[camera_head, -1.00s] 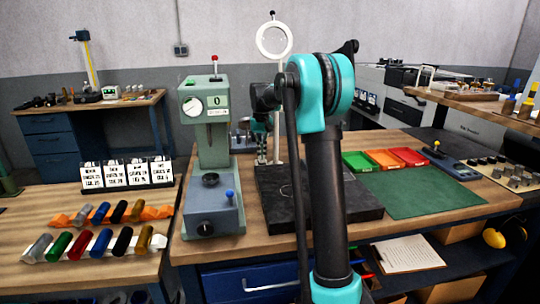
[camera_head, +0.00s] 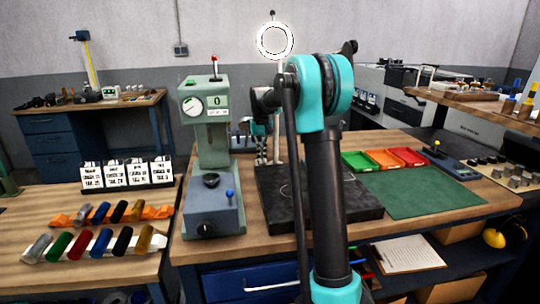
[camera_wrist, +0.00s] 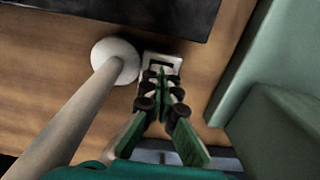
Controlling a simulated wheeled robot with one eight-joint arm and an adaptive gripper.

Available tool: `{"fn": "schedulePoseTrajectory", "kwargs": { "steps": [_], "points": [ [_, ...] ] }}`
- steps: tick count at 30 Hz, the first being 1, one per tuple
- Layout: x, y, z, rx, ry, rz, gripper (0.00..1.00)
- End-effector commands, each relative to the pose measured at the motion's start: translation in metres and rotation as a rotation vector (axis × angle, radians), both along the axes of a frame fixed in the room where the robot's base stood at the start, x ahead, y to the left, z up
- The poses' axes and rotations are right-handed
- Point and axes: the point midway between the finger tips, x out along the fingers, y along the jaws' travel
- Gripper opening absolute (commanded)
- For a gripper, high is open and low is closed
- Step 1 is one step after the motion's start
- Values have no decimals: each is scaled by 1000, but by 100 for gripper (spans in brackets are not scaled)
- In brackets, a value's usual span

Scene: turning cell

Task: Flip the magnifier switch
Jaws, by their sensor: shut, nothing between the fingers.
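The magnifier (camera_head: 257,40) is a ring on a tall pale post behind my arm in the head view. Its ring glows bright white. In the wrist view its post (camera_wrist: 75,120) and round white base (camera_wrist: 105,58) stand left of my gripper. A small white switch plate with a dark middle (camera_wrist: 150,57) lies on the wooden bench beside the base. My gripper (camera_wrist: 163,72) is shut and empty, its fingertips over the switch and partly hiding it. I cannot tell whether they touch.
A green press with a dial (camera_head: 212,150) stands close left of my gripper. A black slab (camera_head: 360,199) lies in front of the post. Coloured trays (camera_head: 385,160) and a green mat (camera_head: 420,195) are to the right.

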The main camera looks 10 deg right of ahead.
Motion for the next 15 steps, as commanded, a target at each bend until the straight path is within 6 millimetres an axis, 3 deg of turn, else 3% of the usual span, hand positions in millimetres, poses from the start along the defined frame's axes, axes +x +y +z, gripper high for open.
{"fn": "schedulePoseTrajectory", "kwargs": {
  "steps": [15],
  "points": [
    [0,0,36,0,0,0,0]
  ]
}}
